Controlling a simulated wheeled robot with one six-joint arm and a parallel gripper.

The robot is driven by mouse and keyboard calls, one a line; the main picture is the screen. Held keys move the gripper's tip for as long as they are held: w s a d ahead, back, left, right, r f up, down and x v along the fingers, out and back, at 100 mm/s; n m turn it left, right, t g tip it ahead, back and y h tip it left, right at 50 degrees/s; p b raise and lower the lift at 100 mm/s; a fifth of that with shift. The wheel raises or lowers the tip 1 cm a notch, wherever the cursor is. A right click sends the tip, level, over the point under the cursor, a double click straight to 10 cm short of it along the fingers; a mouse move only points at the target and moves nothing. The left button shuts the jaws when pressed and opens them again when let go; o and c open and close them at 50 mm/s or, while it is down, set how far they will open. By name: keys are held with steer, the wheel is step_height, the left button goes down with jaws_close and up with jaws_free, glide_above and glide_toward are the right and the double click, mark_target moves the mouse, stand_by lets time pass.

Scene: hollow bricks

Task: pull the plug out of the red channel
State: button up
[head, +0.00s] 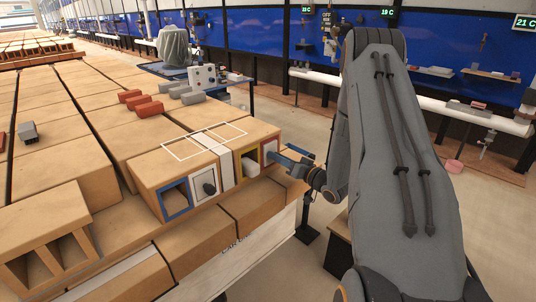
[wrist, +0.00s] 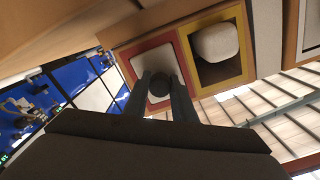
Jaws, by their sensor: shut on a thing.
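The red channel (wrist: 126,54) is a red-framed square opening in the end of a tan hollow brick; in the head view its frame (head: 263,153) is partly behind my gripper. A pale plug (wrist: 152,62) with a dark round knob (wrist: 159,86) sits in that opening; how deep it sits I cannot tell. My gripper (wrist: 160,95) has one finger on each side of the knob and is shut on it. In the head view my gripper (head: 276,157) meets the brick end at the red channel from the right.
Beside the red channel is a yellow-framed channel (wrist: 241,76) with a pale rounded block (wrist: 216,42) inside. Farther left are a white panel with a black knob (head: 209,189) and a blue-framed channel (head: 178,215). Red blocks (head: 148,107) and grey blocks lie on the bricks behind.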

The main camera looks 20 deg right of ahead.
steer(key=shift+s+d, duration=0.1)
steer(key=shift+s, duration=0.15)
steer(key=shift+s+d, duration=0.1)
steer(key=shift+s, duration=0.25)
steer(key=shift+p+v, duration=0.9)
steer(key=shift+v, duration=0.75)
steer(key=shift+p+v, duration=0.9)
steer(key=shift+v, duration=1.55)
